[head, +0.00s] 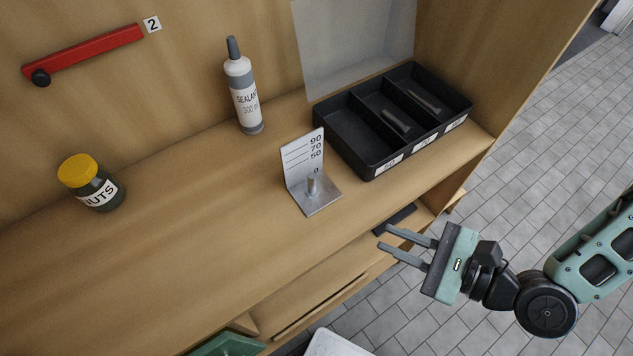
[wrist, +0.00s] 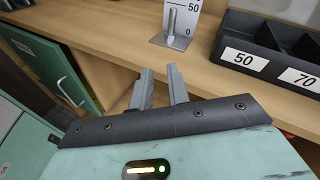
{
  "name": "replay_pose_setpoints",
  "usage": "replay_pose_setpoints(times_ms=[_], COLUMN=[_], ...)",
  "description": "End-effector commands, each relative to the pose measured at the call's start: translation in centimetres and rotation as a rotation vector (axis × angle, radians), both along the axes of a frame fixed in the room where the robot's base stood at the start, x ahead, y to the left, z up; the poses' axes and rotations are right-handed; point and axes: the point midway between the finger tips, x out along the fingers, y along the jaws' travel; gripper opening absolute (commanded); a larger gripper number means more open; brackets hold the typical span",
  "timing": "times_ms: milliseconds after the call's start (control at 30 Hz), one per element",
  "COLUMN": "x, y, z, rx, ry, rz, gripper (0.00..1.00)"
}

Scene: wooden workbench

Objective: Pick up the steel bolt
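A steel bolt (head: 312,184) stands upright on the foot of a metal height gauge (head: 301,158) marked 0, 50, 70 and 90. The bolt also shows in the wrist view (wrist: 172,22), in front of the gauge plate. My gripper (head: 383,237) is open and empty, off the front edge of the bench, to the lower right of the bolt and apart from it. In the wrist view my gripper (wrist: 160,70) points toward the bench front, with the bolt beyond the fingertips.
A black tray (head: 352,152) with three compartments stands right of the gauge; dark pieces (head: 396,121) lie in its middle and right compartments. A sealant bottle (head: 244,95) and a nuts jar (head: 91,183) stand behind and left. A red handle (head: 85,53) is on the back wall.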

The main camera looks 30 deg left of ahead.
Motion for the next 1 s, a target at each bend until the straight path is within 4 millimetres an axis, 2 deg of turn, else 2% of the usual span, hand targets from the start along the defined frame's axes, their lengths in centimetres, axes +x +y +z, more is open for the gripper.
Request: replay_pose_setpoints(times_ms=[133,267,367,667,833,1000], x=[-0.1,0.1,0.2,0.8,1.4,1.9], y=[0.2,0.2,1.0,5.0,8.6,11.2], z=[1.5,2.1,1.9,1.6,2.6,2.5], rx=[0.161,0.227,0.241,0.239,0.237,0.237], ry=[0.193,0.267,0.279,0.274,0.273,0.276], rz=[-0.102,-0.138,-0.141,-0.139,-0.138,-0.141], gripper=[0.17,0.17,0.17,0.17,0.17,0.17])
